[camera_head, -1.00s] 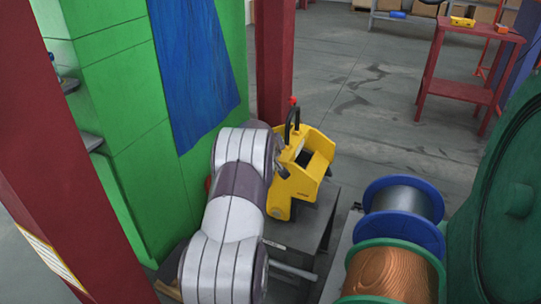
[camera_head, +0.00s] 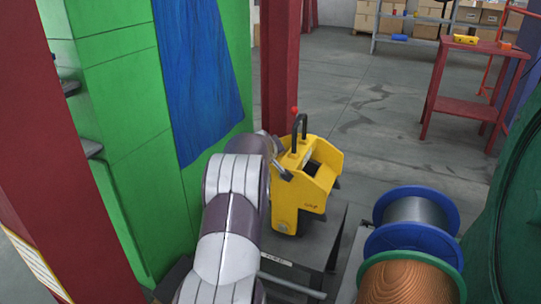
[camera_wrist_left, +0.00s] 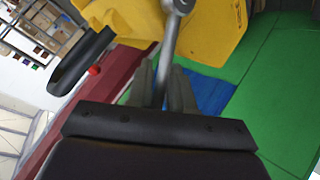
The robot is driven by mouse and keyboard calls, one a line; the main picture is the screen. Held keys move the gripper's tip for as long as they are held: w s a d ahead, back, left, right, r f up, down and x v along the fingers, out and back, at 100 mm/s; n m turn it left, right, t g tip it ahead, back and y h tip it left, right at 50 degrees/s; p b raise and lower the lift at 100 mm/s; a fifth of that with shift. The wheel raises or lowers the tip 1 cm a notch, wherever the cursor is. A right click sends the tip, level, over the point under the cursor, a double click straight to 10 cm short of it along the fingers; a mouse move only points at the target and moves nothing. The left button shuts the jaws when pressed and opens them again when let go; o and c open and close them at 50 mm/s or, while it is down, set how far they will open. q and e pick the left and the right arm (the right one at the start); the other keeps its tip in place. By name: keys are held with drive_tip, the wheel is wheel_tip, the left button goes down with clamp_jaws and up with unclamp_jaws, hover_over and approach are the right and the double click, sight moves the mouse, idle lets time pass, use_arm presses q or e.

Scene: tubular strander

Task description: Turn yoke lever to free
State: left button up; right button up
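The yellow yoke (camera_head: 305,185) stands on a dark grey stand, with an upright black loop handle (camera_head: 300,130) and a red knob (camera_head: 295,110) on top. My left arm reaches to its left side, and my arm hides most of the gripper in the head view. In the left wrist view, a silver yoke lever (camera_wrist_left: 169,45) runs from the yellow body (camera_wrist_left: 215,30) down between the two grey fingers of my left gripper (camera_wrist_left: 161,88). The fingers lie close on both sides of the lever and look shut on it. The right gripper is not in view.
Blue (camera_head: 418,212) and green-rimmed copper (camera_head: 410,280) spools sit to the right of the yoke. A red post (camera_head: 280,70) stands behind it, a green cabinet (camera_head: 125,140) at left. A red table (camera_head: 470,105) is far right. Floor beyond the yoke is clear.

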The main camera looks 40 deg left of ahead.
use_arm(q)
drive_tip(key=shift+o, duration=0.8)
drive_tip(key=shift+a, duration=0.1)
drive_tip(key=p+v, duration=0.1)
drive_tip(key=v, duration=1.1)
drive_tip(key=shift+s, duration=0.35)
drive_tip(key=shift+r, duration=0.1)
